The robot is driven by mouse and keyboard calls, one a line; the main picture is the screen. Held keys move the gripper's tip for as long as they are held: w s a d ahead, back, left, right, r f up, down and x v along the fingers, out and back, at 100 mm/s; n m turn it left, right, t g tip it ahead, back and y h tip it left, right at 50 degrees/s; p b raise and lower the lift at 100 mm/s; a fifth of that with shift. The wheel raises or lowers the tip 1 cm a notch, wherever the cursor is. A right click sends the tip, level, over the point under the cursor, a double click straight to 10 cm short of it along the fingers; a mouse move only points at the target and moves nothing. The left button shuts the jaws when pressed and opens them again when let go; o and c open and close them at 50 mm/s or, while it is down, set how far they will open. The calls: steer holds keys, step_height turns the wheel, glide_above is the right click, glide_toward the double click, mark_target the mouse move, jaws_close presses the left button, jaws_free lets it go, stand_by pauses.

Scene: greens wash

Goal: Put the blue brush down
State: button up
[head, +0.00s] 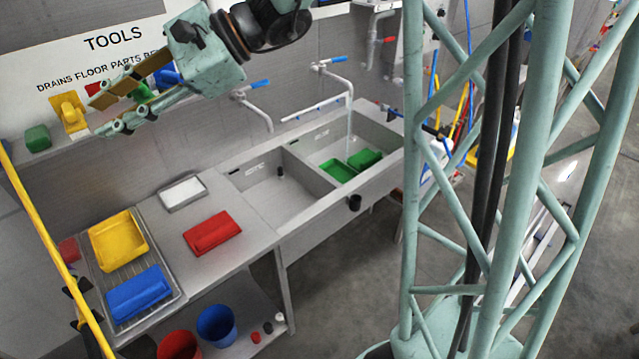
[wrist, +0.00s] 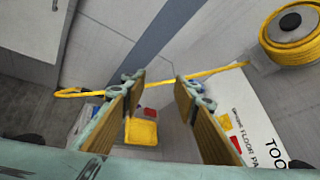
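A blue piece (head: 168,77), perhaps the blue brush, shows behind my gripper by the tools shelf, partly hidden by it. In the head view my gripper (head: 112,108) is raised at the upper left, in front of the wall under the TOOLS sign. In the wrist view its two fingers (wrist: 160,82) stand apart with nothing between them. A blue tub-like thing (head: 138,291) lies on the draining rack (head: 176,293) at the lower left, well away from my gripper.
A yellow tray (head: 118,240) is on the rack too. A red block (head: 212,233) and a white-topped tray (head: 183,192) are on the counter. The double sink (head: 275,190) has green items on the right. A yellow hose (head: 40,235) crosses the left side.

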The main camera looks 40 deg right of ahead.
steer(key=s+d+f+n+g+h, duration=0.1)
steer(key=s+d+n+g+h, duration=0.2)
steer(key=s, duration=0.9)
steer(key=s+d+f+n+h, duration=0.1)
steer(key=s+n+h, duration=0.35)
steer(key=s, duration=0.75)
steer(key=s+d+n+t+h, duration=0.2)
steer(key=s+d+n+h, duration=0.3)
steer(key=s+d, duration=0.5)
steer(key=d+n, duration=0.2)
steer(key=d, duration=0.3)
steer(key=shift+s+d+t, duration=0.25)
steer(key=shift+t, duration=0.05)
steer(key=shift+d+f+n, duration=0.1)
steer(key=shift+n, duration=0.15)
